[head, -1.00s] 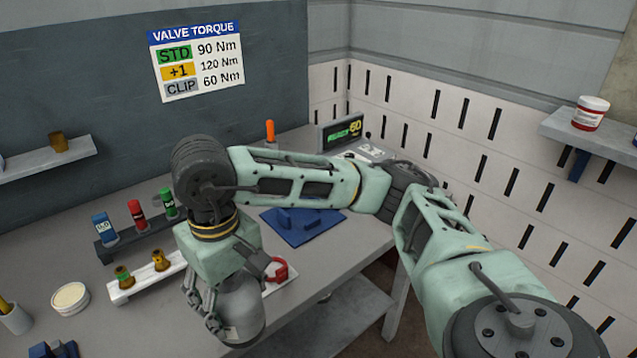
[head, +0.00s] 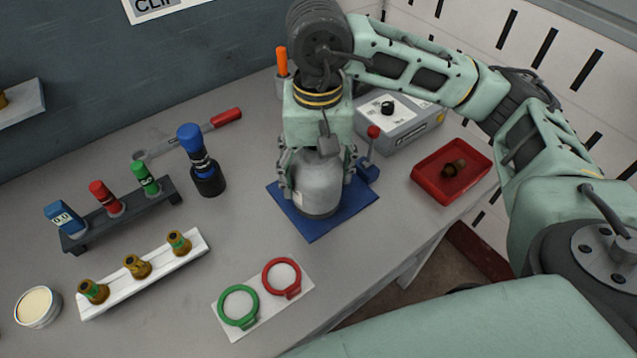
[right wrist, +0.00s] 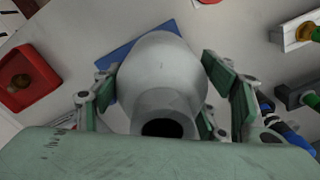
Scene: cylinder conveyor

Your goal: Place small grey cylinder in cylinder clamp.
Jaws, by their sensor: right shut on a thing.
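The small grey cylinder (head: 318,188) is upright over the blue plate of the cylinder clamp (head: 316,228). Whether its base touches the plate I cannot tell. The clamp's upright part with a red-knobbed lever (head: 370,150) stands just right of the cylinder. My right gripper (head: 316,180) comes down from above and is shut on the cylinder, a finger on each side. In the right wrist view the cylinder (right wrist: 163,75) sits between both fingers, its dark open neck toward the camera, with blue plate showing behind it. My left gripper is in neither view.
A red tray (head: 424,186) with a brass fitting and a grey instrument box (head: 407,122) lie right of and behind the clamp. A blue-and-black bottle (head: 205,170) stands to the left. A white card (head: 250,328) with green and red rings lies in front. Bench between is clear.

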